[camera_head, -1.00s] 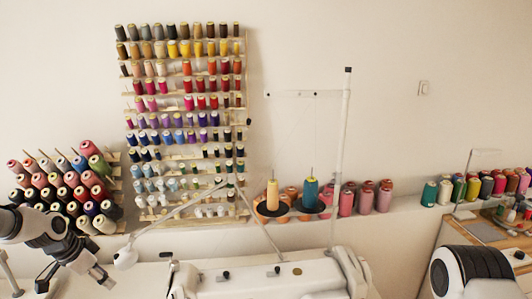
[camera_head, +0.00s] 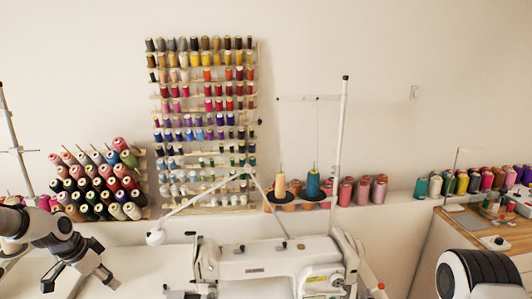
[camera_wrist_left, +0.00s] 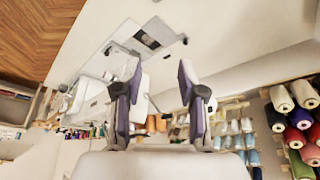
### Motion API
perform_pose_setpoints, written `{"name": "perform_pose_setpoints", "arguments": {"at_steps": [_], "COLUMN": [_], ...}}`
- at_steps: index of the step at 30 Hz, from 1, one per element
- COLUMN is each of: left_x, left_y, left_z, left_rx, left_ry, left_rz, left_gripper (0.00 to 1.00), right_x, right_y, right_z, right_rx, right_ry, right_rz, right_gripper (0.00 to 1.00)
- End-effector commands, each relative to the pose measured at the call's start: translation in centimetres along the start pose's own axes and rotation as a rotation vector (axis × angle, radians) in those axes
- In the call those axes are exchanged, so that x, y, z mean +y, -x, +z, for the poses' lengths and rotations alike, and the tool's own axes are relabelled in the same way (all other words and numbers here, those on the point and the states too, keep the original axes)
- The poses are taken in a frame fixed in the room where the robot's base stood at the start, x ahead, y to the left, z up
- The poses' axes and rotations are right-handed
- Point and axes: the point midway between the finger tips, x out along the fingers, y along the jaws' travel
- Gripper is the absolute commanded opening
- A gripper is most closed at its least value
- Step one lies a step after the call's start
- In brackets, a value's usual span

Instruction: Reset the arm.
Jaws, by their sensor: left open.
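My left gripper (camera_head: 82,284) is at the lower left of the head view, pointing down over a white table surface. It is open and empty, beside the sewing machine and apart from it. In the left wrist view its two fingers (camera_wrist_left: 157,78) stand apart with nothing between them. My right gripper is not in view; only a black and white part, likely of my right arm, shows at the lower right of the head view.
A white sewing machine (camera_head: 275,262) stands at the bottom centre. A tall thread rack (camera_head: 262,150) hangs on the wall, with stacked cones (camera_head: 98,184) left of it. Several spools (camera_head: 462,183) line the ledge. A wooden table (camera_head: 480,228) is at right.

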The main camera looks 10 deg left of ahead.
Motion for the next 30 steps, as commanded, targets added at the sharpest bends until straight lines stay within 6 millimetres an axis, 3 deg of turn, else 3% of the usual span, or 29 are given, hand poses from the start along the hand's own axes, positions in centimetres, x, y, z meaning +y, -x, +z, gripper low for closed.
{"name": "perform_pose_setpoints", "arguments": {"at_steps": [8, 13, 17, 20, 23, 27, 30], "left_x": [1.9, 5.0, 8.5, 12.3, 17.6, 26.9, 33.3], "left_y": [-5.7, -9.7, -13.3, -16.8, -20.8, -25.7, -27.1], "left_z": [3.0, 5.3, 7.7, 10.3, 14.1, 21.2, 26.7], "left_rx": [-0.114, -0.214, -0.300, -0.371, -0.451, -0.564, -0.627], "left_ry": [-0.030, -0.072, -0.106, -0.129, -0.132, -0.066, 0.040], "left_rz": [0.037, 0.088, 0.144, 0.191, 0.240, 0.275, 0.245], "left_gripper": [0.40, 0.40, 0.40, 0.40, 0.40, 0.40, 0.40], "right_x": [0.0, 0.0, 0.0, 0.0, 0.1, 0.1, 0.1], "right_y": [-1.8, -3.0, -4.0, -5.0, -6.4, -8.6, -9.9], "right_z": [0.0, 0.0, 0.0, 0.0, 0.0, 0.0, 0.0], "right_rx": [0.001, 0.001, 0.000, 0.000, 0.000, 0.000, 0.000], "right_ry": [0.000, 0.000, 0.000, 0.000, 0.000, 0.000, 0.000], "right_rz": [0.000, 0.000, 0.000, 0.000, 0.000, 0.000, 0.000], "right_gripper": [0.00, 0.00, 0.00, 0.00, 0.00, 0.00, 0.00]}}
